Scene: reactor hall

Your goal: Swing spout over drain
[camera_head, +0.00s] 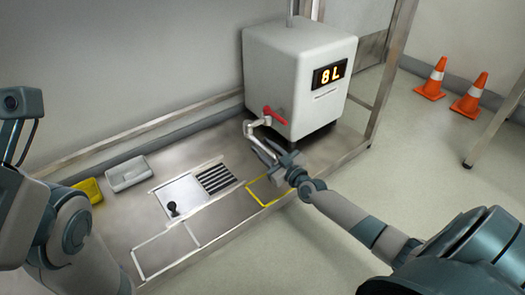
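A white tank (285,75) with a display reading "8 L" stands on a steel bench at the back. A red lever handle (275,115) sits on its lower front. Below the lever a bent metal spout (251,128) sticks out to the left and curves down. A drain with dark slots (216,178) lies in the bench top, left of and below the spout. My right gripper (262,150) is right at the spout's lower end; whether its fingers touch or enclose the spout is too small to tell. My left arm shows at the left edge; its gripper is out of frame.
A yellow outlined square (267,190) is marked on the bench under my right gripper. A black knob (173,208) stands on a pale plate beside the drain. A grey tray (128,173) and a yellow one (90,190) lie at left. Orange cones (470,96) stand on the floor at right.

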